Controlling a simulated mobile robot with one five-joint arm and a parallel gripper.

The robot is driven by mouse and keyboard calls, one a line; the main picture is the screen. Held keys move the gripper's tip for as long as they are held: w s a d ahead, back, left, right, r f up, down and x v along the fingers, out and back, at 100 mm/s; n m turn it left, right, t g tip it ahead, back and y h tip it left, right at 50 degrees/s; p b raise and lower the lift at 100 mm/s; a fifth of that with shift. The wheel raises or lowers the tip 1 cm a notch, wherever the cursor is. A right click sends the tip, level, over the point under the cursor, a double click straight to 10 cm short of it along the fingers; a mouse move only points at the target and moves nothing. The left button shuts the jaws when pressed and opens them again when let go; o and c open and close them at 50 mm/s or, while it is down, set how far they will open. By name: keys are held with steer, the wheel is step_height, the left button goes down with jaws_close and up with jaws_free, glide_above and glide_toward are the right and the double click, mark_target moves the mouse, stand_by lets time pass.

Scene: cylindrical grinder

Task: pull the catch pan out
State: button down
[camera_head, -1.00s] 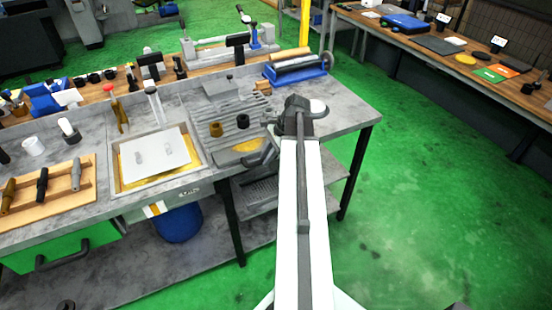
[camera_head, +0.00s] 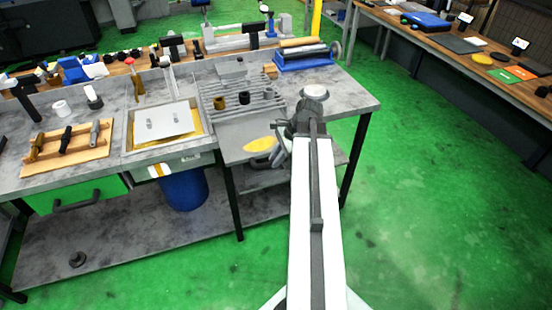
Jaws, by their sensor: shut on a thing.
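The catch pan (camera_head: 238,135) is a flat grey tray with a yellow patch (camera_head: 260,144) on its floor. It sticks out from under the ribbed grey grate (camera_head: 245,104), past the front edge of the bench. My gripper (camera_head: 279,152) is at the pan's front right and is shut on its dark front handle. My wrist and arm hide part of the handle and the pan's right front corner.
The grate carries small black and brass cylinders. A blue bin (camera_head: 183,190) stands below the bench, near its dark leg (camera_head: 232,203). Green floor to the right is clear.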

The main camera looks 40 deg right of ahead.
steer(key=c, duration=1.3)
jaws_free()
steer(key=p+v, duration=0.7)
steer(key=shift+s+d+r, duration=0.1)
steer(key=shift+s+r, duration=0.05)
steer(key=shift+r, duration=0.2)
